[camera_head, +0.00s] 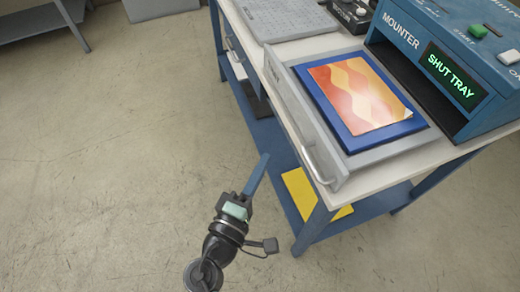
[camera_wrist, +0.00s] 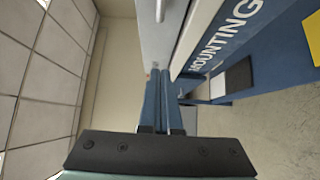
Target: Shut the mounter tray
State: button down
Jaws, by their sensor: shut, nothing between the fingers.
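The blue mounter (camera_head: 455,60) stands on the bench at the upper right, its green display reading "SHUT TRAY". Its grey tray (camera_head: 335,165) sticks out toward the bench's front edge. A blue board (camera_head: 352,138) lies in the tray, with an orange and yellow wavy print (camera_head: 358,92) on top. The tray's metal handle (camera_head: 318,168) is on its front face, and a handle (camera_wrist: 160,10) shows at the top of the wrist view. My gripper (camera_head: 264,158) is shut and empty, left of the tray handle and apart from it. Its blue fingers (camera_wrist: 164,74) lie together in the wrist view.
The bench (camera_head: 262,75) has a blue lower shelf (camera_head: 268,140) with a yellow sheet (camera_head: 300,190). A grey flat panel (camera_head: 285,18) and a black device (camera_head: 350,14) sit on top at the back. Open floor (camera_head: 110,150) lies to the left.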

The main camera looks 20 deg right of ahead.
aim_at(309, 136)
jog(key=shift+w+d+p, duration=0.3)
jog(key=shift+w+d, duration=0.7)
jog(key=shift+d, duration=0.55)
jog(key=shift+w+d+p, duration=0.25)
jog(key=shift+w+d, duration=0.7)
jog(key=shift+d, duration=0.65)
jog(key=shift+w+d+p, duration=0.3)
jog(key=shift+w+d, duration=0.7)
jog(key=shift+d, duration=0.55)
jog(key=d+b, duration=0.1)
jog(key=d, duration=0.4)
jog(key=shift+a, duration=0.1)
jog(key=shift+w+a, duration=0.1)
